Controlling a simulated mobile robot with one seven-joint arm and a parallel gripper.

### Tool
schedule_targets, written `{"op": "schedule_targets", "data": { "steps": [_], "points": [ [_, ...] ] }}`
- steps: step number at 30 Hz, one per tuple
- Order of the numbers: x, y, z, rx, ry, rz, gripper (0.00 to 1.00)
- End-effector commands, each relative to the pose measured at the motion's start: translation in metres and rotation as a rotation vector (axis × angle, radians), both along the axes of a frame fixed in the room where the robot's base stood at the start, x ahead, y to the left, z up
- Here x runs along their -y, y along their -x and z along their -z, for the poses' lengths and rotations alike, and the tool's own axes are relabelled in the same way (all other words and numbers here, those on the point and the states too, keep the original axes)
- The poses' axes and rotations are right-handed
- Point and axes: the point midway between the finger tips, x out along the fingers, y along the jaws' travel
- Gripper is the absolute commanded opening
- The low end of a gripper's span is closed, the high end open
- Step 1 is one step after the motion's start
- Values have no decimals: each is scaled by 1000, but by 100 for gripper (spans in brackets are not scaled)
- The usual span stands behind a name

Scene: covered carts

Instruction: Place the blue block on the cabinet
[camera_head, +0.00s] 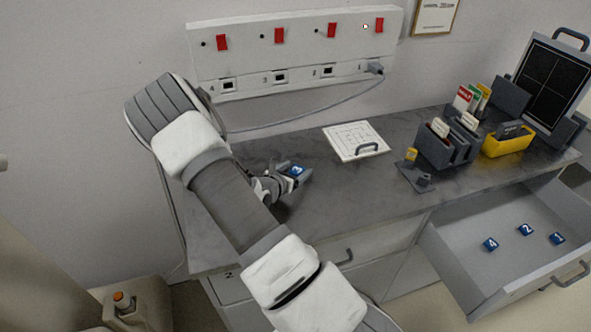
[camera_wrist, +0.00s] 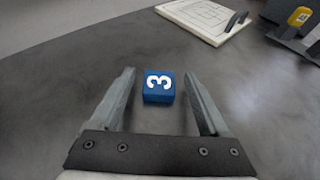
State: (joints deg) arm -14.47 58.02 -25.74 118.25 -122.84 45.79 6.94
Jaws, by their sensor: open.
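A blue block marked 3 (camera_head: 297,170) stands on the grey marbled top of the cabinet (camera_head: 310,215). In the wrist view the blue block (camera_wrist: 159,87) sits between the tips of my gripper (camera_wrist: 160,85), with a gap on each side. My gripper (camera_head: 290,180) is open, low over the cabinet top. Other blue blocks lie in the open drawer (camera_head: 462,262) at the right: one marked 4 (camera_head: 490,244), one marked 2 (camera_head: 525,230) and one marked 1 (camera_head: 557,238).
A white board with a handle (camera_head: 345,136) lies behind the block. A dark file holder (camera_head: 446,150), a yellow bin (camera_head: 508,141) and a black panel (camera_head: 553,80) stand at the right. A wall panel with red switches (camera_head: 300,50) has a cable plugged in.

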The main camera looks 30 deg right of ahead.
Motion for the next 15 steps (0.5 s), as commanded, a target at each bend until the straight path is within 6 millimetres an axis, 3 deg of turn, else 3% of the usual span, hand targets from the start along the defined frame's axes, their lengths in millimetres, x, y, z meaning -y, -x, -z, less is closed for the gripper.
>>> {"op": "schedule_targets", "data": {
  "steps": [15],
  "points": [
    [-82,47,-39,0,-2,-4,79]
  ]
}}
